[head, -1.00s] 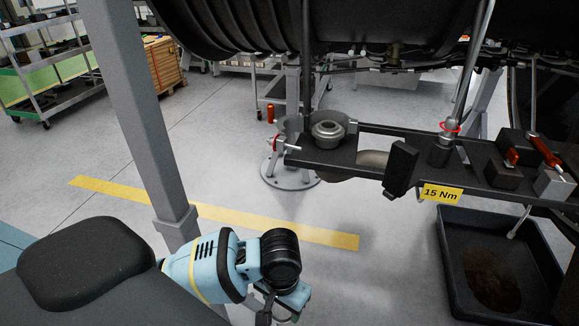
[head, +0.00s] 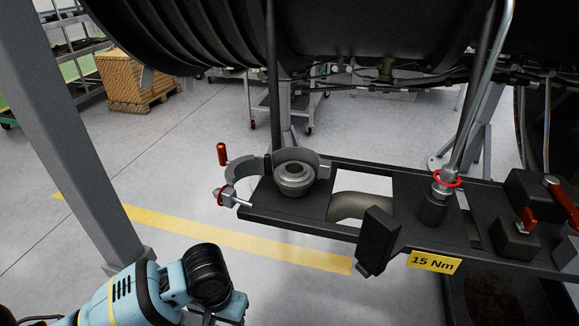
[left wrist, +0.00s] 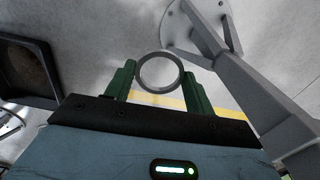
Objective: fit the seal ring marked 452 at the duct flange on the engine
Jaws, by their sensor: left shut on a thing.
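A plain grey seal ring (left wrist: 141,74) is held between the green fingers of my left gripper (left wrist: 160,76) in the left wrist view. No marking is readable on it. In the head view my left arm shows at the bottom left, and its fingers and the ring are hidden or cut off there. A round grey flanged fitting (head: 294,184), apparently the duct flange, sits on the left part of a black beam under the engine (head: 190,30). An open grey clamp band (head: 245,172) stands beside it. My left arm is below and left of the flange, apart from it. My right gripper is out of view.
A grey post (head: 70,130) stands at the left. A black block (head: 376,240) and a yellow "15 Nm" tag (head: 433,263) are on the beam's front. A pipe with a red ring (head: 447,179) rises at right. Floor is clear left of the beam.

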